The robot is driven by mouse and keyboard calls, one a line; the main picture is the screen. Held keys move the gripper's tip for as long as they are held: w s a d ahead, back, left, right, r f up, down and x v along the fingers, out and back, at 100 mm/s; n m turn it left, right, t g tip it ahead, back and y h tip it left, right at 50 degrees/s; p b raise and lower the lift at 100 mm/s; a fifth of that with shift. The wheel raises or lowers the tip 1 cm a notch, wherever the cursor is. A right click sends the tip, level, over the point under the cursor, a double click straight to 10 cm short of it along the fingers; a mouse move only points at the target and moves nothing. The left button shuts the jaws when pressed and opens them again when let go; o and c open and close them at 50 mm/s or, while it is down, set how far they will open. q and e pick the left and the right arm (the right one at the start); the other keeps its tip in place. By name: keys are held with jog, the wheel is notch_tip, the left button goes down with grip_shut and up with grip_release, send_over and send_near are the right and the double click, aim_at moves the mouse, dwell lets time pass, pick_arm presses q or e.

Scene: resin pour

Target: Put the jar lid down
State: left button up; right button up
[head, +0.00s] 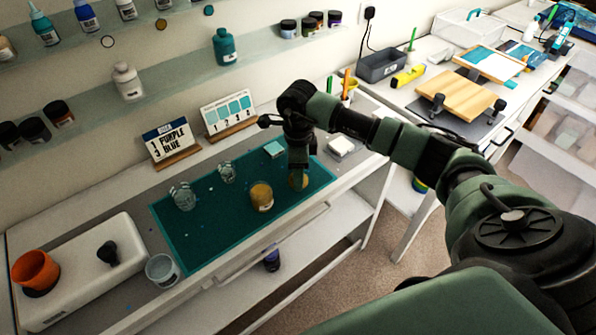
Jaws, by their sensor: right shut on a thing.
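My right gripper (298,172) points down over the right part of the teal mat (213,232). I cannot tell whether the lid touches the mat. A jar (261,197) with amber contents stands upright on the mat, left of the gripper and apart from it. My left gripper is not in view.
Clear cups (182,196) and (227,173) stand on the mat, with a teal pad (274,149) behind. Another cup (162,270) stands off its left edge. Two cards (171,142) and (229,113) stand behind. The mat's front middle is clear.

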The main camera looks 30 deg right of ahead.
jog(key=shift+f, duration=0.25)
jog(key=shift+f, duration=0.2)
jog(key=o, duration=1.3)
